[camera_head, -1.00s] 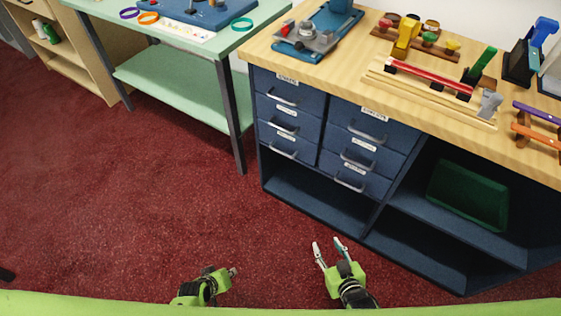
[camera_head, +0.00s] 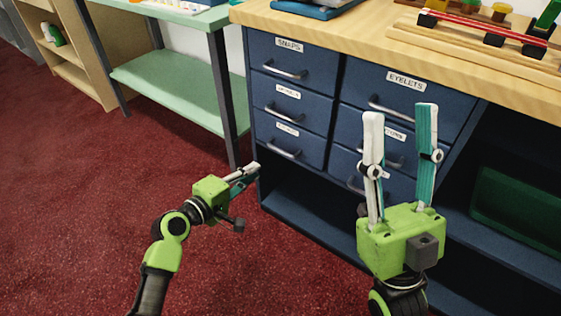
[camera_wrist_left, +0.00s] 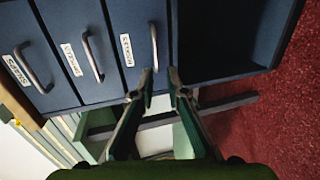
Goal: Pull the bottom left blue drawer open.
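The bottom left blue drawer (camera_head: 310,148) is shut, flush in the cabinet's left column below two other drawers, with a grey bar handle (camera_head: 284,153). In the left wrist view this drawer (camera_wrist_left: 138,22) is the one nearest the open shelf, its handle (camera_wrist_left: 154,45) just beyond the fingertips. My left gripper (camera_head: 256,172) is low in front of the cabinet's left edge, pointing toward it. In the left wrist view its fingers (camera_wrist_left: 160,74) are apart with nothing between them. My right gripper (camera_head: 400,110) points up, open and empty, partly covering the right column of drawers.
The "SNAPS" drawer (camera_head: 293,64) and the "EYELETS" drawer (camera_head: 405,95) top the two columns, both shut. An open shelf (camera_head: 300,208) lies below the drawers. A green table (camera_head: 175,85) stands to the left. The red carpet (camera_head: 90,190) in front is clear.

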